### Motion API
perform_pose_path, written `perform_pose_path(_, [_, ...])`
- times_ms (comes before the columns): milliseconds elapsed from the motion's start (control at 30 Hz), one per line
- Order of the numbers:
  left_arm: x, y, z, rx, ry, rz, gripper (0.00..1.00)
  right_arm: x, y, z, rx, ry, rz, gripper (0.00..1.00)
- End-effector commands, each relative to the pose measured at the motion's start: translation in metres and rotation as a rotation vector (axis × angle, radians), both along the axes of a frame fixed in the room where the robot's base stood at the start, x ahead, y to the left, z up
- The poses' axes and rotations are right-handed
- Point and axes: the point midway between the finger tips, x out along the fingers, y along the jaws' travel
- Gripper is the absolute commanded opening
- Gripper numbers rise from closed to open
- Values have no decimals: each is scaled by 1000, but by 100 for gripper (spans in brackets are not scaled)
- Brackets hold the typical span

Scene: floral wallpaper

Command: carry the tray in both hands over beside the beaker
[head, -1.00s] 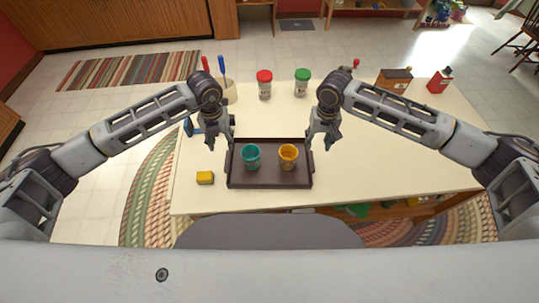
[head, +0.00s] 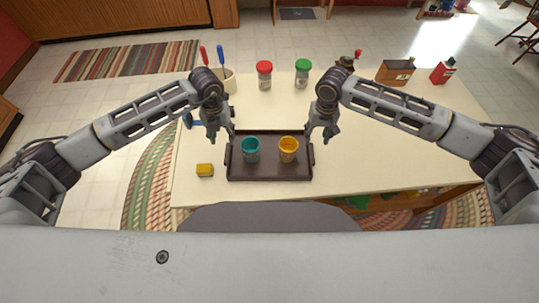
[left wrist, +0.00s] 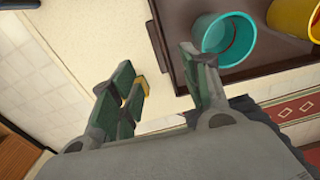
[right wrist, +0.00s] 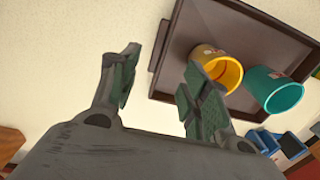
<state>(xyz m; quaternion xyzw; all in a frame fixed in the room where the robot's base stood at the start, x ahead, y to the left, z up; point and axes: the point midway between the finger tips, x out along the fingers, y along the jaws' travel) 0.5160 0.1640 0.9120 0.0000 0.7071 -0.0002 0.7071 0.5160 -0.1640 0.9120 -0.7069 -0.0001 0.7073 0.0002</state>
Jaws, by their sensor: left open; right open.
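The dark brown tray (head: 270,171) lies on the cream table near its front edge, with a teal cup (head: 250,150) and a yellow cup (head: 289,149) upright on it. My left gripper (head: 222,137) is open at the tray's left side; in the left wrist view its fingers (left wrist: 164,78) stand apart near the tray's edge. My right gripper (head: 318,132) is open at the right side; in the right wrist view its fingers (right wrist: 158,75) straddle the line of the tray's handle. Contact cannot be told. A white beaker (head: 229,83) holding red- and blue-handled tools stands at the back left, partly behind my left arm.
A yellow block (head: 205,170) lies left of the tray. A blue object (head: 188,121) is partly hidden by my left arm. Red-lidded (head: 264,75) and green-lidded (head: 303,73) jars, a brown box (head: 396,72) and a red bottle (head: 443,71) stand along the back. The table's right is clear.

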Motion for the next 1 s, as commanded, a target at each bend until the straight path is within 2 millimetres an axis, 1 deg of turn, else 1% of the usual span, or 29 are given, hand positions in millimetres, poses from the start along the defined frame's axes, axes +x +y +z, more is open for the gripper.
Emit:
perform_pose_path(33, [-1,0,-7,2,3,0,46,0,0,-6,-1,1,0,46])
perform_pose_path(700, [-1,0,-87,1,2,0,46,0,-1,-87,-2,0,-1,46])
perform_pose_path(900, [0,0,-105,0,0,1,46,0,0,-105,-1,1,0,46])
perform_pose_path(1000, [0,0,-111,1,0,1,46,0,0,-111,0,0,0,46])
